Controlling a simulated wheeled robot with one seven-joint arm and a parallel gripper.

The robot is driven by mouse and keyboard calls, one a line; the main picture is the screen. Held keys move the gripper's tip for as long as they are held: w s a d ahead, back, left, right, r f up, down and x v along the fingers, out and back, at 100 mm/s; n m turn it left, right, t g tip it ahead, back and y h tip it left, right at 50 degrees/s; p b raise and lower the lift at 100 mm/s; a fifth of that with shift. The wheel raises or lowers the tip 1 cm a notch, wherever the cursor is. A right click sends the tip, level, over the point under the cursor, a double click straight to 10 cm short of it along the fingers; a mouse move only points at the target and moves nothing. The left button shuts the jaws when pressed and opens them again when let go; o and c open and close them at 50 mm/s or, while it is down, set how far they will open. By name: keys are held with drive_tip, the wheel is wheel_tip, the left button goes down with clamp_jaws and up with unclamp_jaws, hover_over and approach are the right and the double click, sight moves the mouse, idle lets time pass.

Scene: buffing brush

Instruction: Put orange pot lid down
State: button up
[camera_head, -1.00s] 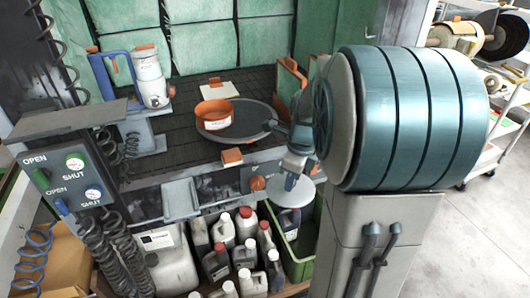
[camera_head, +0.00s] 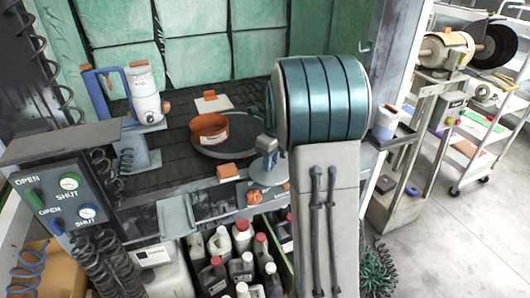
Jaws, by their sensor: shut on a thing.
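An orange pot (camera_head: 209,129) with a white label stands open on a dark round turntable (camera_head: 236,148) on the bench. My gripper (camera_head: 266,146) is at the front right of the turntable, partly hidden by my arm. The disc hangs about level in the picture with the bench's front edge, to the right of and nearer than the pot. The finger contact is too small to see clearly.
An orange block (camera_head: 228,172) sits on the bench's front edge. A white canister (camera_head: 145,93) in a blue-handled stand is at the left. A white board with an orange piece (camera_head: 211,102) lies behind the pot. Several bottles (camera_head: 240,235) stand below. My arm hides the bench's right side.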

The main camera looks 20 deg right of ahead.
drive_tip(key=shift+w, duration=1)
drive_tip(key=w, duration=0.1)
drive_tip(key=w+f+p, duration=0.1)
drive_tip(key=shift+w, duration=0.35)
drive_tip(key=shift+s+f, duration=0.1)
drive_tip(key=shift+f, duration=0.15)
drive_tip(key=shift+f, duration=0.15)
drive_tip(key=o, duration=1)
